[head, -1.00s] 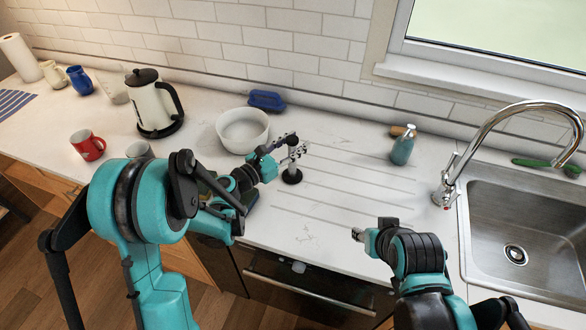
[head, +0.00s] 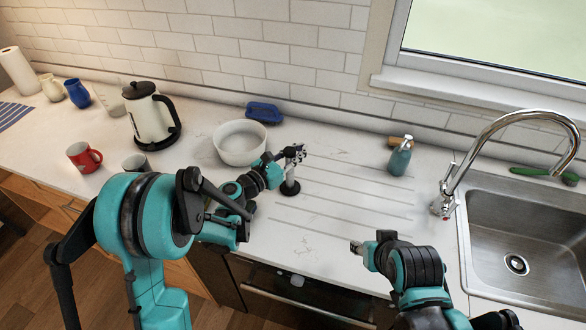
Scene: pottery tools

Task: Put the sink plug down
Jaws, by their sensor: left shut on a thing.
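The sink plug (head: 290,188) has a round black base and a pale upright stem. It is upright over the grooved drainboard area of the white counter, right of the white bowl. I cannot tell for certain whether its base rests on the counter. My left gripper (head: 295,154) is at the top of the stem and shut on it; the fingers hide the stem's upper end. My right gripper (head: 355,247) is low over the counter's front part, apart from the plug. Its fingers are too small to read.
The white bowl (head: 239,142) and a blue sponge (head: 263,112) stand behind my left gripper. A teal soap bottle (head: 400,156) stands at the back right. The steel sink (head: 482,238) and faucet (head: 452,178) are on the right. The grooved counter between plug and sink is clear.

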